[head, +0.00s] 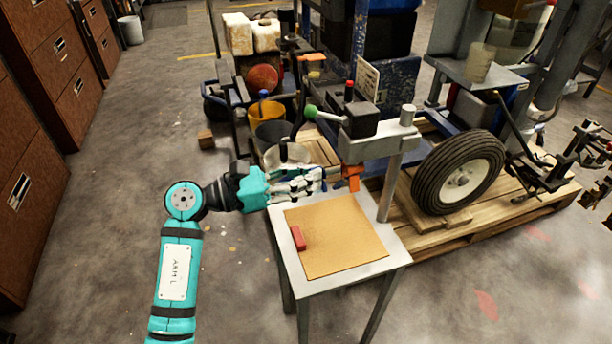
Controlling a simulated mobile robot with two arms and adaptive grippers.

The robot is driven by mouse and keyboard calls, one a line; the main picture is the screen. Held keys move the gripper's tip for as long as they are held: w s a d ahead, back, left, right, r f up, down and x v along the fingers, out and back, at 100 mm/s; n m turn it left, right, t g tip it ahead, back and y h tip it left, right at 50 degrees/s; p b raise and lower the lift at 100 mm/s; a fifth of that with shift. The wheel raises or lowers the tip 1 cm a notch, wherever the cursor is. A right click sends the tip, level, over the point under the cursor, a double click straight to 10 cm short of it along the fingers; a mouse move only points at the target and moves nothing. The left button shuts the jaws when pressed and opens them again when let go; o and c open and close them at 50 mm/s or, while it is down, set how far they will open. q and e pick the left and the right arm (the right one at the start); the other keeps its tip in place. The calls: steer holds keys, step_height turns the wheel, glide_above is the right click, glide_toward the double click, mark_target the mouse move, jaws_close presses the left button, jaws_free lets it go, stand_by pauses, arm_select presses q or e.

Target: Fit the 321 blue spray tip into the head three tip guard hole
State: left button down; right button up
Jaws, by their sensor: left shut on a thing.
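My left gripper (322,180) reaches in from the left over the small table. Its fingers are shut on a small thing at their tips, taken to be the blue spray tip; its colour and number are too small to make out. An orange tip guard (351,178) hangs below the grey head of the stand, just right of my fingertips. I cannot tell whether the held thing touches the guard, and the guard's hole cannot be made out. My right gripper is not in view.
The table (290,262) bears a tan mat (340,245) with a red piece (298,238) at its left. A grey post (393,180) rises at the table's back right. A wheel (458,172) on a pallet stands to the right, buckets (270,110) behind. Floor at left is clear.

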mark_target(326, 172)
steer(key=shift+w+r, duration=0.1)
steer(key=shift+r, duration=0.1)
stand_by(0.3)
arm_select(q)
steer(key=shift+d, duration=0.2)
steer(key=shift+w+d, duration=0.15)
steer(key=shift+d, duration=0.15)
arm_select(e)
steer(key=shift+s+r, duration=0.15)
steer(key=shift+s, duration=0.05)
arm_select(q)
steer(key=shift+d, duration=0.25)
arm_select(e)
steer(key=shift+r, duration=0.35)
arm_select(q)
steer(key=shift+w+d, duration=0.2)
steer(key=shift+d, duration=0.15)
stand_by(0.4)
steer(key=shift+w+d, duration=0.1)
steer(key=shift+d, duration=0.2)
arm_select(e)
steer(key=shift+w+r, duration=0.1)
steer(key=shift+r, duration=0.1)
arm_select(q)
steer(key=shift+d, duration=0.2)
steer(key=shift+w+d, duration=0.1)
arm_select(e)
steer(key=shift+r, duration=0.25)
